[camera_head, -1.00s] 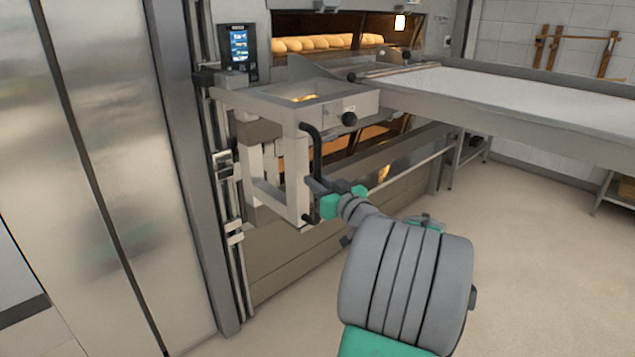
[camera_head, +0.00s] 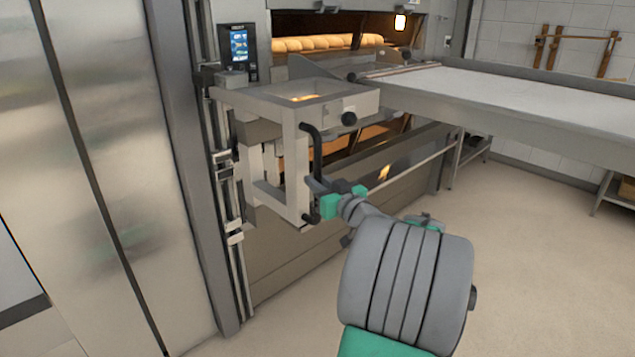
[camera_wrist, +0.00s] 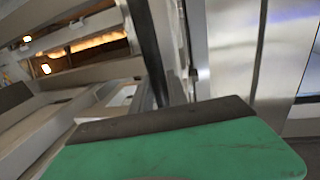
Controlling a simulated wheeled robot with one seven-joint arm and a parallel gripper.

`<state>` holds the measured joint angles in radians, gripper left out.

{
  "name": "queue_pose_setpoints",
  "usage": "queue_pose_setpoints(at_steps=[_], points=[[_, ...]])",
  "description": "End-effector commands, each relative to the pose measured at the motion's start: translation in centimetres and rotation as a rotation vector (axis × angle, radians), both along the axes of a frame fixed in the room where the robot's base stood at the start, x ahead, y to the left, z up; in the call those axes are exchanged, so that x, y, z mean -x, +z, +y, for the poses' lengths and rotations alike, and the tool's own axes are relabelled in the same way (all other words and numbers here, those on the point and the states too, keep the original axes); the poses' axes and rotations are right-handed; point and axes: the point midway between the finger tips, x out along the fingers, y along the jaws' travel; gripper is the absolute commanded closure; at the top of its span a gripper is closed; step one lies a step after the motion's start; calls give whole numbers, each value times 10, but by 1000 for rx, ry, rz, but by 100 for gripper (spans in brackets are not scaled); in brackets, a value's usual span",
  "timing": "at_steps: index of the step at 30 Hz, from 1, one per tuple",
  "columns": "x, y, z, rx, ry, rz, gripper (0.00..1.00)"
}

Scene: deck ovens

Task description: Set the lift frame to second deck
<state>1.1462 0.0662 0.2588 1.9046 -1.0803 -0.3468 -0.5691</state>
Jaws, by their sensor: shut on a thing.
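The lift frame (camera_head: 292,188) is a pale grey metal frame on the rail at the left of the deck oven, with a black handle bar (camera_head: 317,155) down its front. My gripper (camera_head: 325,196) is shut on the lower part of this handle. The handle also shows in the wrist view (camera_wrist: 146,45) as a dark bar running behind my green and dark finger (camera_wrist: 170,122). The loading table (camera_head: 500,88) reaches to the right from the frame's top, close to the level of the deck with loaves. The exact grip is partly hidden by my wrist.
The oven deck holds a row of loaves (camera_head: 325,43) behind the frame. A control panel (camera_head: 238,50) sits above the frame's left side. A tall steel cabinet (camera_head: 95,180) stands at left. The floor (camera_head: 530,260) at right is clear.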

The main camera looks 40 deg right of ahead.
Motion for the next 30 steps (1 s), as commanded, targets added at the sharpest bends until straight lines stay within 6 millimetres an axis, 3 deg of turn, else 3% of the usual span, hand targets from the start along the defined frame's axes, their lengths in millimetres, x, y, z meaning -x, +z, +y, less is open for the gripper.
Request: queue_pose_setpoints(at_steps=[6,13,14,21,30], points=[[0,28,0,10,0,-10,100],[0,28,0,6,-1,-8,100],[0,27,0,5,-1,-5,77],[0,25,0,3,-1,-4,59],[5,23,0,1,-2,-3,59]])
